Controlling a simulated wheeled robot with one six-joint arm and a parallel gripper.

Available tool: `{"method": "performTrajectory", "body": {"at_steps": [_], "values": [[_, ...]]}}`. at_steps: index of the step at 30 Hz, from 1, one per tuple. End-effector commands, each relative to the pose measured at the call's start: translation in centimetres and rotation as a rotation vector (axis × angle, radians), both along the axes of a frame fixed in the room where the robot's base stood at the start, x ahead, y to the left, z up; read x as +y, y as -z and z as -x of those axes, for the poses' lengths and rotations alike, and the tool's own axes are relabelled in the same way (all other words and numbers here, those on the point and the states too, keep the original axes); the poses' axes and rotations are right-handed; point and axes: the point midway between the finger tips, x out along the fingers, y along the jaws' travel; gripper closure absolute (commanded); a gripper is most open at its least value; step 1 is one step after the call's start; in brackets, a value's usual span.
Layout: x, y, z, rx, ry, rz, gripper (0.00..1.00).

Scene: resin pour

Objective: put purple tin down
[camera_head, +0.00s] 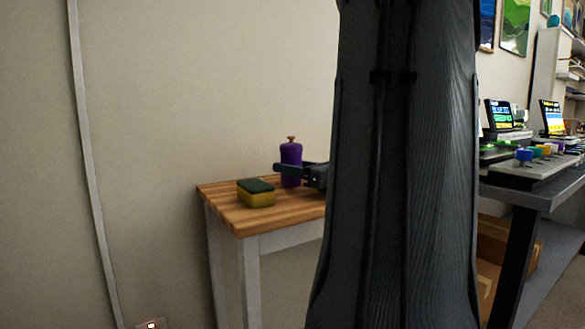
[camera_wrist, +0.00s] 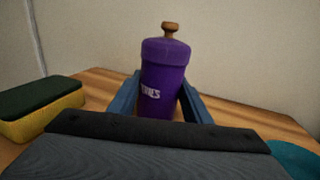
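The purple tin (camera_head: 291,152) is a cylinder with pale lettering and a brown knob on top. It is upright at the back of the small wooden-topped table (camera_head: 222,200), and its base looks to be on or very near the top. My gripper (camera_head: 290,169) reaches in from the right with its fingers around the tin's lower half. In the wrist view the tin (camera_wrist: 164,75) sits between the two blue-grey fingers (camera_wrist: 162,97), which lie close against both sides. The tin's lowest part is hidden there by my gripper's body.
A yellow sponge block with a dark green top (camera_head: 256,193) lies left of the tin, clear of the gripper. A teal round thing (camera_wrist: 291,158) shows at lower right in the wrist view. The wall is close behind. A dark workbench (camera_head: 545,190) with devices stands at right.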

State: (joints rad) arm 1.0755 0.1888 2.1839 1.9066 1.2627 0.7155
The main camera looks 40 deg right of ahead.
Motion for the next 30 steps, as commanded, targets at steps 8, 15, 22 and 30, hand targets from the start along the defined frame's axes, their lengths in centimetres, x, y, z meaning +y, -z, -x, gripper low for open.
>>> {"method": "performTrajectory", "body": {"at_steps": [8,15,22,30], "values": [[0.0,0.0,0.0,0.001,0.000,-0.001,0.37],[-0.1,-0.2,0.6,0.001,0.002,-0.001,0.37],[-0.4,-0.4,4.7,0.002,0.004,-0.001,0.37],[-0.6,-0.3,9.9,0.001,0.004,-0.002,0.37]]}}
